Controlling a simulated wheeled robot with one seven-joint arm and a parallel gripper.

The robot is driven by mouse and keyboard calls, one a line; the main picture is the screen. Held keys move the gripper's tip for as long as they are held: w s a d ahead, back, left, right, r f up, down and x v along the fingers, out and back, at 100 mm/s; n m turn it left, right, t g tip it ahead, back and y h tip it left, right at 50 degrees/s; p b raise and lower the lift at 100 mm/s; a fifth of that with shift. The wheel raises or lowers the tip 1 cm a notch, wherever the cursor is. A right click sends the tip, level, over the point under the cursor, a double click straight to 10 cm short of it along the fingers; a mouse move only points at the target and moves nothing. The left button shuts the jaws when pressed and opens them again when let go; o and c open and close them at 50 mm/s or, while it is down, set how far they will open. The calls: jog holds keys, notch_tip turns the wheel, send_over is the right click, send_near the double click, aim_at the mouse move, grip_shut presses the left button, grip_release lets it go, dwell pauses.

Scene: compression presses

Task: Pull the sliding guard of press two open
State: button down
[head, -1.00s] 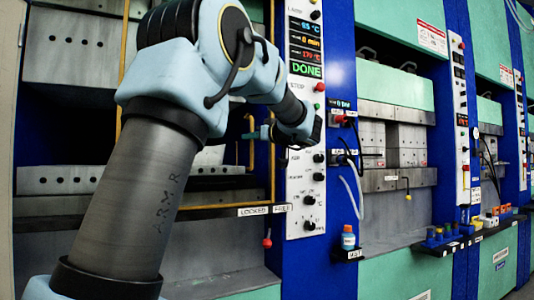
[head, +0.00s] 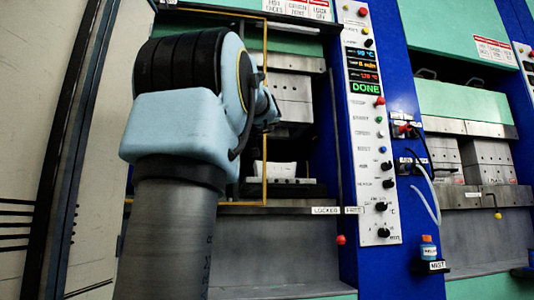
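A press stands in front of me, with a yellow guard frame (head: 265,175) across its opening. The guard's left part is hidden behind my arm. No press number is readable. A sill under the opening carries a label that looks like "LOCKED" (head: 325,210) and a second label beside it. Inside the opening are metal platens (head: 290,98) and a pale block (head: 275,169). My arm's wrist shows at the guard's upper part, right of my arm's large joint. My gripper is hidden behind my arm, so its contact with the guard cannot be seen.
A control panel (head: 374,150) reading "DONE" stands right of the opening, with a red knob (head: 341,240) low to its left. A bottle (head: 429,247) sits on a small shelf. Another press (head: 470,100) stands further right. A pale panel (head: 45,120) fills the left.

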jog(key=s+a, duration=0.2)
jog(key=a, duration=0.6)
jog(key=shift+b, duration=0.45)
jog(key=c, duration=1.2)
grip_release()
jog(key=shift+o, duration=0.2)
jog(key=b+v, duration=0.3)
jog(key=v, duration=0.8)
jog(key=shift+w, duration=0.1)
